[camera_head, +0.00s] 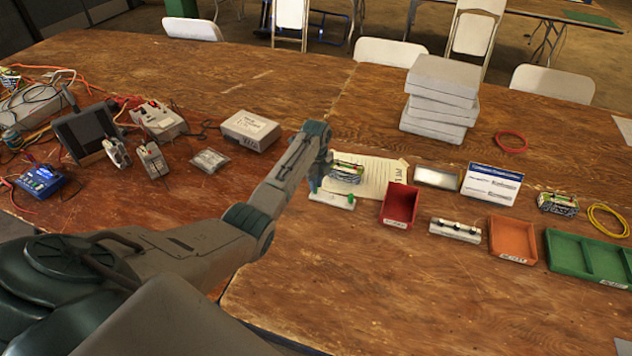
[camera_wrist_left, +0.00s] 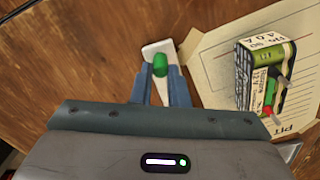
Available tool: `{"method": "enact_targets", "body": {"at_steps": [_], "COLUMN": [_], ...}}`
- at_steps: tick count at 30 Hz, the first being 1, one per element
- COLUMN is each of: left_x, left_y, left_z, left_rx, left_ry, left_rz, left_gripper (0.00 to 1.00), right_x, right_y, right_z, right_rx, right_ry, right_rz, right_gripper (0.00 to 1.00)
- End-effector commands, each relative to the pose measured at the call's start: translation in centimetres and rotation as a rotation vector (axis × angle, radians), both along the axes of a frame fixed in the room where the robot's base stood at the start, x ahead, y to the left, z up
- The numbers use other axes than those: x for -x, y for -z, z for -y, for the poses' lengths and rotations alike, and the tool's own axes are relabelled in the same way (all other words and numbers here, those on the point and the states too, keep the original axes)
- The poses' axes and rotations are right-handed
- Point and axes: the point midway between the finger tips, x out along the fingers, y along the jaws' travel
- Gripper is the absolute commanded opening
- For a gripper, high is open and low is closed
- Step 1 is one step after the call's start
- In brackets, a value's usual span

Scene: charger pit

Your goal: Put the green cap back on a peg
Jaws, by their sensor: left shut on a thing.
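My left gripper (camera_head: 315,185) points down at the left end of a small white peg rack (camera_head: 330,199). In the left wrist view its fingers (camera_wrist_left: 160,75) are shut on a green cap (camera_wrist_left: 160,63), directly over the rack (camera_wrist_left: 157,47). I cannot tell whether this cap sits on a peg or is just above one. Another green cap (camera_head: 351,198) shows at the rack's right end in the head view. My gripper body hides that end in the wrist view. My right gripper is not in view.
A battery pack (camera_head: 347,171) lies on a paper envelope (camera_head: 378,180) just behind the rack. A red bin (camera_head: 399,205) stands to its right, then a white peg strip (camera_head: 455,230) and an orange bin (camera_head: 513,239). Bare table lies in front.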

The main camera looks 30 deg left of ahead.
Motion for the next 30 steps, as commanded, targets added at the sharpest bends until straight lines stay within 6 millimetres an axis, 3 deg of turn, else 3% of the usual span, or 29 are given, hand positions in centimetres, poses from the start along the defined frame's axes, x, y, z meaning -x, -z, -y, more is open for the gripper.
{"method": "enact_targets", "body": {"at_steps": [12,13,17,30], "left_x": [-0.01,-0.01,-0.01,0.0], "left_y": [0.03,0.03,0.03,0.03], "left_z": [0.0,0.0,0.0,-0.01], "left_rx": [0.0,0.0,0.0,0.0], "left_ry": [0.0,0.0,0.0,0.0], "left_rz": [0.0,0.0,0.0,0.0], "left_gripper": [0.01,0.16,0.4,0.4], "right_x": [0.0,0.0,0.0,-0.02], "right_y": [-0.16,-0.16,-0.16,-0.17], "right_z": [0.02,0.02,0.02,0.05], "right_rx": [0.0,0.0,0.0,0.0], "right_ry": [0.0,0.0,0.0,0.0], "right_rz": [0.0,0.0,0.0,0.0], "right_gripper": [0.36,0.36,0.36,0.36]}}
